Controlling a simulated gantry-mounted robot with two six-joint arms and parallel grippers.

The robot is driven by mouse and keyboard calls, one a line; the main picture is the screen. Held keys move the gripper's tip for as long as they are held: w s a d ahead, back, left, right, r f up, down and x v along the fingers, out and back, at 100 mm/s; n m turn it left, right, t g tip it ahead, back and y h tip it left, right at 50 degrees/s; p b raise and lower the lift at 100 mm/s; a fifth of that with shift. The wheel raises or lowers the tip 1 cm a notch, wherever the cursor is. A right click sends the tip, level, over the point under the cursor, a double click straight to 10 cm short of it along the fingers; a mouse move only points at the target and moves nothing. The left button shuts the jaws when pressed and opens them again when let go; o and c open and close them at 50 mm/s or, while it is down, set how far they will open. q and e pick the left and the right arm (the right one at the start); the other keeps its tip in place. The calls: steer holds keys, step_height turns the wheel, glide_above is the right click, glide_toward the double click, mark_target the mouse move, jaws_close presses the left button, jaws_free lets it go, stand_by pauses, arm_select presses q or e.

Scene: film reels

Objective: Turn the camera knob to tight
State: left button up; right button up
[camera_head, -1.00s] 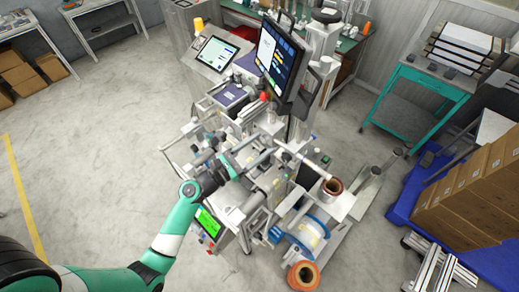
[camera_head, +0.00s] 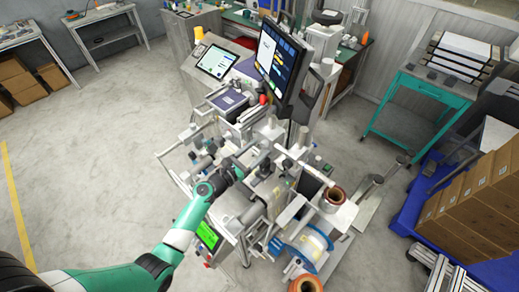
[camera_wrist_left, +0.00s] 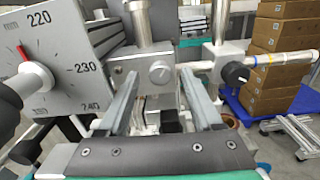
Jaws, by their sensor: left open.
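My left gripper (camera_wrist_left: 159,76) is open in the left wrist view, its two grey fingers pointing forward. Between and beyond the fingertips is a metal block with a small round silver knob (camera_wrist_left: 160,72). The fingers appear on either side of this knob; I cannot tell whether they touch it. A black round knob (camera_wrist_left: 236,74) sits on a clamp to the right, outside the fingers. I cannot tell which knob is the camera knob. In the head view my left gripper (camera_head: 238,168) is among the machine's parts, with its fingers hard to make out. My right gripper is not in view.
A dial plate (camera_wrist_left: 75,68) with a red pointer stands close left of the fingers. A vertical post (camera_wrist_left: 220,35) and a horizontal bar (camera_wrist_left: 285,57) are at right. The tall monitor (camera_head: 275,65) rises behind the machine. Open floor (camera_head: 95,150) lies left.

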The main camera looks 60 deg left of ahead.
arm_select(q)
steer(key=shift+w+a, duration=0.1)
steer(key=shift+w, duration=0.45)
jaws_close()
